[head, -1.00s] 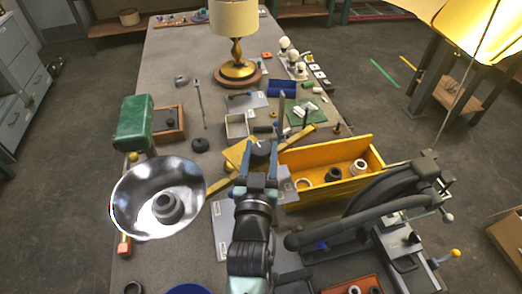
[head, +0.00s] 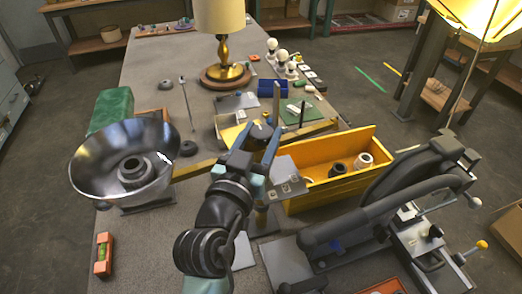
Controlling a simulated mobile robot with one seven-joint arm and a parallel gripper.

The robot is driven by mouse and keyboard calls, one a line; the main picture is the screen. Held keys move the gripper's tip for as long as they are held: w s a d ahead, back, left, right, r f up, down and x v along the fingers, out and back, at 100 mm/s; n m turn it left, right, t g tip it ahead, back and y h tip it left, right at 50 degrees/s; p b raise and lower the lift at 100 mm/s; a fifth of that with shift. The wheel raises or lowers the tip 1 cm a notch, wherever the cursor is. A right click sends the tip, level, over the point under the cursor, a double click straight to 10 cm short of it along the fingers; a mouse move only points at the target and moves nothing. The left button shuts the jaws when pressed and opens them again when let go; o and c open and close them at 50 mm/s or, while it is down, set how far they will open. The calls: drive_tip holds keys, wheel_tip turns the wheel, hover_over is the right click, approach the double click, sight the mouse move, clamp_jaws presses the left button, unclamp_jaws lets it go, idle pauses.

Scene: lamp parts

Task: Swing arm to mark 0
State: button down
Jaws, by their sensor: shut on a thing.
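A long brass-yellow bar, which looks like the swing arm (head: 312,131), runs slantwise from beside the silver bowl-shaped shade (head: 125,160) at the left to the back of the yellow bin at the right. My gripper (head: 256,138) has its blue fingers around the bar's middle, by a dark round part, and is shut on it. The fingers and wrist hide the exact contact. A brass post (head: 262,216) stands below and right of my gripper, near a grey plate with small holes (head: 286,182). I cannot make out mark 0.
A yellow bin (head: 322,188) with fittings stands close right of my gripper. A large dark clamp-like machine (head: 385,215) fills the front right. A level (head: 104,254) lies front left.

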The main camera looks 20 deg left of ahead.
drive_tip(key=shift+a+f+m+h+b, duration=0.1)
drive_tip(key=shift+m+h+b, duration=0.25)
drive_tip(key=shift+h+b, duration=0.25)
drive_tip(key=shift+a+f+m+h+b, duration=0.1)
drive_tip(key=shift+m+h+b, duration=0.25)
drive_tip(key=shift+h+b, duration=0.2)
drive_tip(key=shift+r+h, duration=0.15)
drive_tip(key=shift+h, duration=0.1)
drive_tip(key=shift+d, duration=0.1)
drive_tip(key=shift+c, duration=1.3)
unclamp_jaws()
